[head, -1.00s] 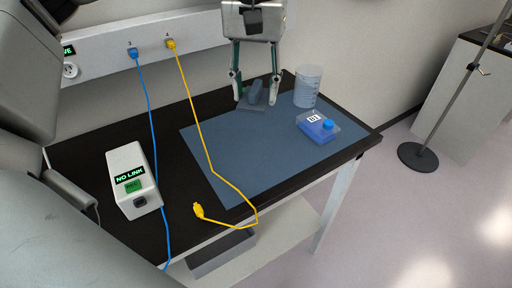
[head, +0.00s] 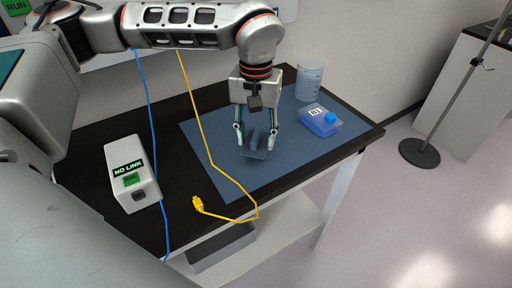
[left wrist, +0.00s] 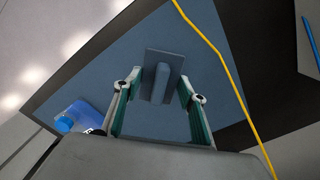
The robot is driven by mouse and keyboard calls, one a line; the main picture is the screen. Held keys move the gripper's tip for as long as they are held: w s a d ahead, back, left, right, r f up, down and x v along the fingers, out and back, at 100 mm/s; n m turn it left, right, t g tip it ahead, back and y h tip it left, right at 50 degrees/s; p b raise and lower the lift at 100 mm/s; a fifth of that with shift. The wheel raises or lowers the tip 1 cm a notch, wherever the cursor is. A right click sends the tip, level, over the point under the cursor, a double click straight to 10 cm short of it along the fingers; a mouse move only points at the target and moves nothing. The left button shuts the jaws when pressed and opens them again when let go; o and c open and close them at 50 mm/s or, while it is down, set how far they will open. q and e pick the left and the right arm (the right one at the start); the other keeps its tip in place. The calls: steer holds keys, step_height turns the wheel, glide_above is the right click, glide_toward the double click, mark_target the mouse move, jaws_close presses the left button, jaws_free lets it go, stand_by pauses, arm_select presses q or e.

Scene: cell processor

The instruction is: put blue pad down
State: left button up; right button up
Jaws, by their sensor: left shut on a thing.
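The blue pad (head: 254,154) is a small slate-blue plate with a raised grip. It is between the fingers of my left gripper (head: 256,146), over the middle of the large blue mat (head: 215,150). In the left wrist view the pad (left wrist: 161,82) lies between the fingertips of my left gripper (left wrist: 158,78), its plate roughly level with the mat (left wrist: 105,55). My left gripper is shut on the pad. I cannot tell whether the pad touches the mat. My right gripper is not in view.
A yellow cable (head: 213,163) crosses the mat's left part. A white NO LINK box (head: 130,175) and blue cable (head: 152,130) are farther left.

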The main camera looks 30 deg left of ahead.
mark_target(256, 148)
arm_select(q)
steer(key=shift+f, duration=2.05)
steer(key=shift+f, duration=0.1)
steer(key=o, duration=1.1)
step_height(256, 148, up, 12)
steer(key=shift+r, duration=0.15)
